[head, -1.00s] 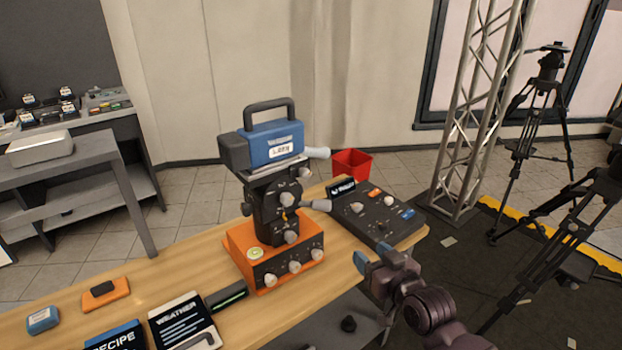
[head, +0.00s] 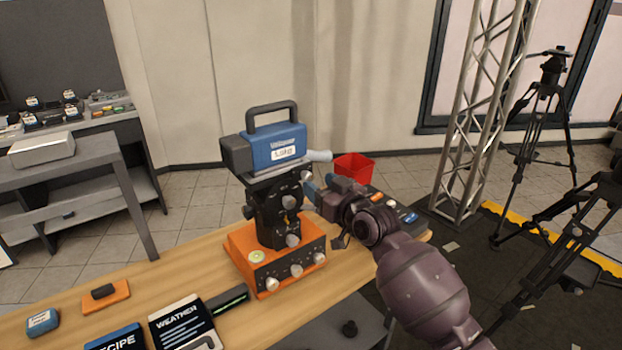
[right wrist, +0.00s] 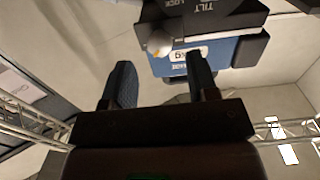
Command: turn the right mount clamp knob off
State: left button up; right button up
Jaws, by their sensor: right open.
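A black mount (head: 270,212) with grey knobs stands on an orange base (head: 240,250). It carries a blue and grey block with a handle (head: 272,146). One grey knob (head: 290,202) is on the mount's upper face and another (head: 293,240) lower down. A third knob (head: 248,212) sticks out at the left. I cannot tell which is the right mount clamp knob. My right gripper (head: 316,190) is open and empty, just right of the mount's upper part. In the right wrist view a pale rounded knob (right wrist: 160,44) shows beyond the fingers, beneath the block. My left gripper is not in view.
A black control panel (head: 400,213) lies behind my right arm, partly hidden. A red bin (head: 353,167) stands beyond the table. A weather card (head: 180,320) and a dark bar (head: 228,299) lie at the front.

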aim_at(310, 178)
jog(key=shift+x, duration=2)
jog(key=shift+c, duration=0.3)
jog(key=shift+c, duration=1.1)
jog(key=c, duration=0.6)
jog(key=shift+c, duration=0.2)
